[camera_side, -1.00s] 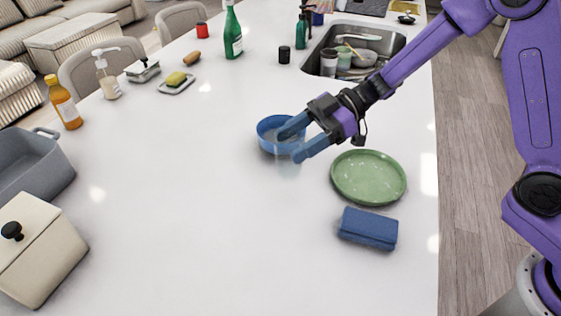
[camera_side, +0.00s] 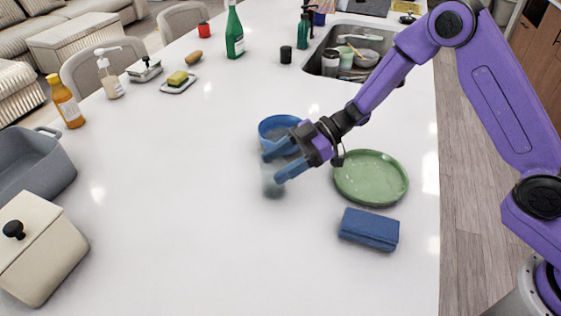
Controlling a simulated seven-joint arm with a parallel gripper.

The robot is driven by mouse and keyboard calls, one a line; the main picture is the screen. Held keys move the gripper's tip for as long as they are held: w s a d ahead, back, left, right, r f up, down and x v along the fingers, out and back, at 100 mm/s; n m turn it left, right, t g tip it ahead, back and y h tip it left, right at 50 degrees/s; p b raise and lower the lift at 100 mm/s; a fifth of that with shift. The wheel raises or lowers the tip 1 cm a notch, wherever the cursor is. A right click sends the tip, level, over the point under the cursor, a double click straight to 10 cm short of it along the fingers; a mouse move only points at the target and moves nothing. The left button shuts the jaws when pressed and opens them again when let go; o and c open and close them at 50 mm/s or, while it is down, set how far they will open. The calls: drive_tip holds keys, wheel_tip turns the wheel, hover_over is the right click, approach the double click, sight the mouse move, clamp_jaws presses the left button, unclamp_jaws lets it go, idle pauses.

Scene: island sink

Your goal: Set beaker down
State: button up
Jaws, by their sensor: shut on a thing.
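The beaker (camera_side: 272,180) is a clear, hard-to-see glass vessel with a greyish base. It looks upright, between the blue fingers of my gripper (camera_side: 272,164), in front of the blue bowl. My gripper is shut on the beaker and reaches in from the right, low over the white counter (camera_side: 190,230). I cannot tell whether the beaker's base touches the counter. The gripper hides part of the beaker and of the bowl.
A blue bowl (camera_side: 278,126) stands just behind my gripper. A green plate (camera_side: 370,190) and a folded blue cloth (camera_side: 369,230) lie to the right. A grey pot (camera_side: 30,170) and a cream box (camera_side: 38,250) stand at left. The counter's front middle is clear.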

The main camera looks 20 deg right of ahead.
drive_tip(key=shift+f, duration=0.1)
drive_tip(key=o, duration=1.1)
drive_tip(key=v, duration=1.2)
drive_tip(key=shift+d, duration=0.1)
